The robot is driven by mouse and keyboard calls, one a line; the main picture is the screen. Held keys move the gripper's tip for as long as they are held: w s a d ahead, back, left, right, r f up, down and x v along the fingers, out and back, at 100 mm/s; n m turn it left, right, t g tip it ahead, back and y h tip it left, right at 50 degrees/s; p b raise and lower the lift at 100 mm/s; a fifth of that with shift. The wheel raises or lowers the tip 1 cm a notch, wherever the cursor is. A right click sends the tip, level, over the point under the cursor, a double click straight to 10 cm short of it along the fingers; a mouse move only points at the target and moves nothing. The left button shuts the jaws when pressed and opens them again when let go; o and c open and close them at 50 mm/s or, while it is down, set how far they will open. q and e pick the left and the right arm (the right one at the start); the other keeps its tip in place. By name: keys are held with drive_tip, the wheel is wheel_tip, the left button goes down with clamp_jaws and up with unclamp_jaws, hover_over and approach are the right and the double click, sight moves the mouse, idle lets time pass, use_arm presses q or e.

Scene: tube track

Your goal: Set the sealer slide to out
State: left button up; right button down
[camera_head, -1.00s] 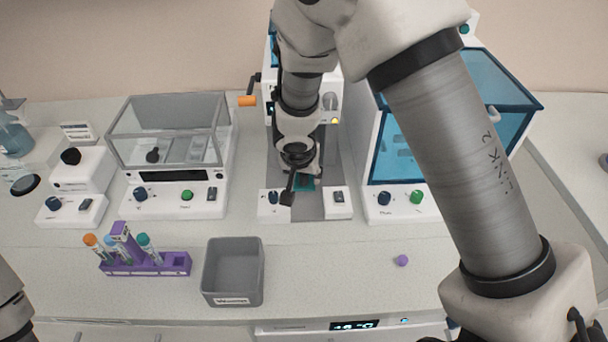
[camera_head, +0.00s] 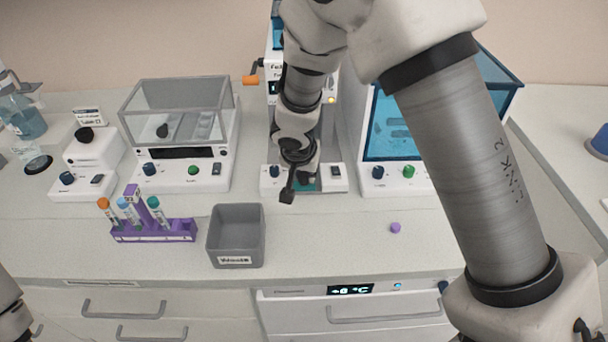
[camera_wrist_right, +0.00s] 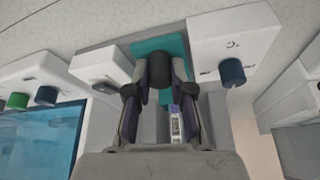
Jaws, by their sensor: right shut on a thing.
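The sealer (camera_head: 334,179) is the tall white machine at the back middle in the head view, with an orange-handled lever at its left. Its teal slide (camera_wrist_right: 152,46) shows in the right wrist view with a dark upright knob (camera_wrist_right: 160,72) on it. My right gripper (camera_wrist_right: 161,76) is shut on that knob, between the sealer's two front control blocks. In the head view my right gripper (camera_head: 301,172) hides most of the slide; only a little teal shows beside it. My left gripper is not in view; only part of my left arm shows at the lower left.
A grey bin (camera_head: 236,240) stands on the counter in front, with a purple tube rack (camera_head: 155,232) to its left. A small purple cap (camera_head: 395,228) lies to the right. A clear-lidded machine (camera_head: 180,170) and a blue-windowed cabinet (camera_head: 392,140) flank the sealer.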

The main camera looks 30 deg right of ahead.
drive_tip(key=shift+s+a+f, duration=0.1)
drive_tip(key=shift+s+f, duration=0.05)
drive_tip(key=shift+s, duration=0.05)
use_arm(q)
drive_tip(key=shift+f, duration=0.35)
use_arm(e)
drive_tip(key=shift+s, duration=0.1)
drive_tip(key=c, duration=1)
unclamp_jaws()
drive_tip(key=shift+s, duration=0.1)
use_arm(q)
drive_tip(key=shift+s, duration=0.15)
use_arm(e)
drive_tip(key=shift+a, duration=0.1)
drive_tip(key=shift+r, duration=0.55)
drive_tip(key=v, duration=0.7)
drive_tip(key=shift+s+a, duration=0.1)
